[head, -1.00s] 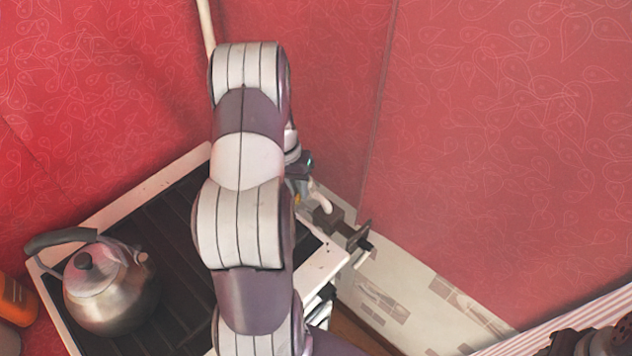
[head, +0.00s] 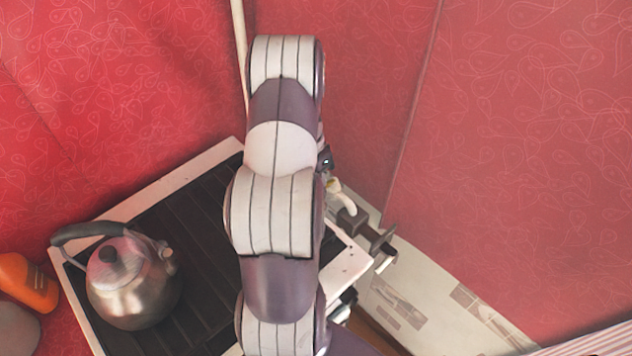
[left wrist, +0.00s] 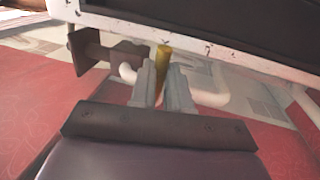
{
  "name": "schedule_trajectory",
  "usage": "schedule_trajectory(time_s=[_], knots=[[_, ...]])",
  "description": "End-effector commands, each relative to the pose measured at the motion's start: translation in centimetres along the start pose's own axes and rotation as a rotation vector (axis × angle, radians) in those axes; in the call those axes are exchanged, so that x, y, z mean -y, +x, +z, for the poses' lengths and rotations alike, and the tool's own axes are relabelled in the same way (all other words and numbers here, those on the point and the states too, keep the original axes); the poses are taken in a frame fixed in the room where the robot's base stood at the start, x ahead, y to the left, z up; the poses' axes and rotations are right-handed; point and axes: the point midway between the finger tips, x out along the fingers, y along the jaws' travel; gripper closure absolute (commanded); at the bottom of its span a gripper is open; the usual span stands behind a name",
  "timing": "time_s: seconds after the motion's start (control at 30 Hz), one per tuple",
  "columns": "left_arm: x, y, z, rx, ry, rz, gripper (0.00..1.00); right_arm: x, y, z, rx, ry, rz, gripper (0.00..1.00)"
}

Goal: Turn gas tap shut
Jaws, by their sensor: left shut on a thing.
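The gas tap shows as a yellow handle (left wrist: 163,56) on a white pipe (left wrist: 208,96), under the edge of the stove in the left wrist view. My left gripper (left wrist: 163,78) has its two grey fingers closed on the lower part of this handle, one on each side. In the head view my left arm covers most of the gripper and the tap. Only a bit of the pale pipe (head: 346,195) shows there, right of the arm. My right gripper is in neither view.
A metal kettle (head: 135,285) stands on the dark stove top with a white rim (head: 150,187). A brown bracket (head: 382,238) sticks out near the tap, also in the left wrist view (left wrist: 92,52). An orange object (head: 28,284) is at far left. Red walls stand close behind.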

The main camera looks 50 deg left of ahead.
Motion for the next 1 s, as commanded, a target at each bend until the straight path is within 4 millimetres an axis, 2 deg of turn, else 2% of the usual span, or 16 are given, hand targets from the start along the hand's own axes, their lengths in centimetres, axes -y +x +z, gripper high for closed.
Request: schedule_trajectory(time_s=[0.27, 0.3, 0.37, 0.67, 0.77, 0.9, 1.0], knots=[[0.1, -0.3, -0.1, -0.004, 0.004, -0.006, 1.00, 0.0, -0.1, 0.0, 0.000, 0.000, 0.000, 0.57], [0.1, -0.3, -0.1, -0.004, 0.004, -0.006, 0.74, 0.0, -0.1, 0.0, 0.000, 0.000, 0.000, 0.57], [0.1, -0.3, -0.1, -0.004, 0.004, -0.006, 0.58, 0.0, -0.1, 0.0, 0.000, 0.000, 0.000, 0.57], [0.1, -0.3, -0.1, -0.002, 0.002, -0.004, 0.58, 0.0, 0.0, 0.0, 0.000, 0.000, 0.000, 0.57], [0.1, -1.6, -0.1, -0.005, 0.003, -0.006, 0.58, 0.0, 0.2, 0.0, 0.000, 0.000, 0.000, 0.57], [0.2, -5.2, -0.1, -0.007, 0.002, -0.008, 0.58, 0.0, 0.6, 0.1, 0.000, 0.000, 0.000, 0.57], [0.0, -8.8, 0.0, -0.003, 0.002, -0.005, 0.58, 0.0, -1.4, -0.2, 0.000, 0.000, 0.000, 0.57]])
